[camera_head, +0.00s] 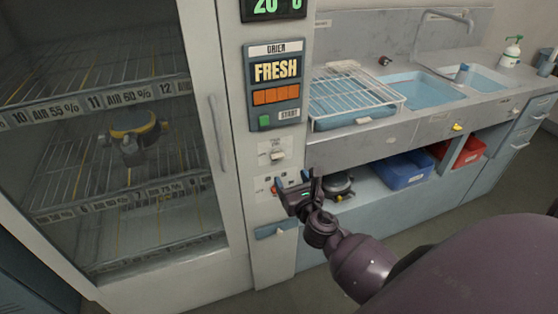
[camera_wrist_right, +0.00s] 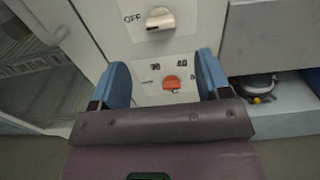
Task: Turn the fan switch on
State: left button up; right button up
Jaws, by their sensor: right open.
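A pale switch knob (camera_head: 277,156) is on the narrow white panel beside the glass-door cabinet, below the display. In the right wrist view this knob (camera_wrist_right: 160,19) has "OFF" printed to its left, and its pointer end is toward the left. An orange-red knob (camera_wrist_right: 172,82) with small markings above it is lower on the same panel. My right gripper (camera_head: 298,185) is open and empty, in front of the panel below the pale knob. In the right wrist view its two blue fingers (camera_wrist_right: 163,72) frame the orange-red knob. My left gripper is not in view.
The drying cabinet (camera_head: 212,100) with wire shelves and a breathing mask is at left. Its panel (camera_head: 275,85) reads "FRESH". A counter with a wire rack (camera_head: 350,93) and sinks is at right. Below are a blue bin (camera_head: 404,170) and another mask (camera_head: 338,186).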

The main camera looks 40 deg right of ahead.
aim_at(279, 158)
jog(key=x, duration=0.9)
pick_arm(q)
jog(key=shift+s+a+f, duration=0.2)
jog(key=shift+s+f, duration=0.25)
pick_arm(e)
jog(key=shift+w, duration=0.1)
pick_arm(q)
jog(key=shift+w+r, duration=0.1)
pick_arm(e)
jog(key=shift+c, duration=0.3)
jog(key=c, duration=0.9)
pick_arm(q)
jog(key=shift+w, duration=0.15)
pick_arm(e)
jog(key=shift+o, duration=0.2)
